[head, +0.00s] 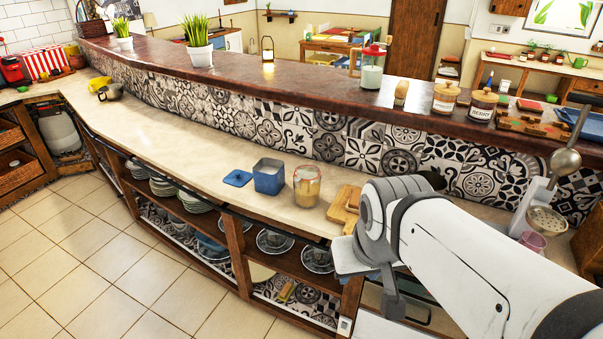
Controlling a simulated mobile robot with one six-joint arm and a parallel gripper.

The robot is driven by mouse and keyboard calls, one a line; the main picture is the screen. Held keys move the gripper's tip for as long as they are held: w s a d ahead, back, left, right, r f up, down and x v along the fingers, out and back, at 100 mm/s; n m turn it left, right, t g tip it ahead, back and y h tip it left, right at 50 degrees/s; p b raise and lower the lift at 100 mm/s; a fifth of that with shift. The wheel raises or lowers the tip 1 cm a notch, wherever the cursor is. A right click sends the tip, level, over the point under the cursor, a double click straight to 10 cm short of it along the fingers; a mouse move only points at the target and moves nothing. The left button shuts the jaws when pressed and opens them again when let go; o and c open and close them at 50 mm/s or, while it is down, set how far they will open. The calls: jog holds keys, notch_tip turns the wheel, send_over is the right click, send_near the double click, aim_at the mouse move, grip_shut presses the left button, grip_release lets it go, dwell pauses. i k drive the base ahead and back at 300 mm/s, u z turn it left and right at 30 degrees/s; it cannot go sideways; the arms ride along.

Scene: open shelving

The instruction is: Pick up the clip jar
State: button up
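A clear glass jar (307,187) with tan contents stands upright on the lower counter, near its front edge; it looks like the clip jar, though no clip can be made out. Another glass jar with a red top and pale contents (371,70) stands on the raised ledge. My white arm reaches in from the lower right. My gripper (392,298) seems to point down at the counter's front, right of and below the glass jar and apart from it. Its fingers are mostly hidden by the arm, so its opening does not show.
A blue canister (269,176) and a blue lid (237,178) sit left of the jar. Wooden boards (345,205) lie to its right, close to my arm. Lidded jars (445,98) stand on the raised ledge (310,75). Shelves below hold dishes. The left floor (110,260) is clear.

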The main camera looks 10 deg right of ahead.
aim_at(309, 197)
jog(key=u, duration=0.05)
jog(key=i, duration=1)
jog(key=z, duration=0.05)
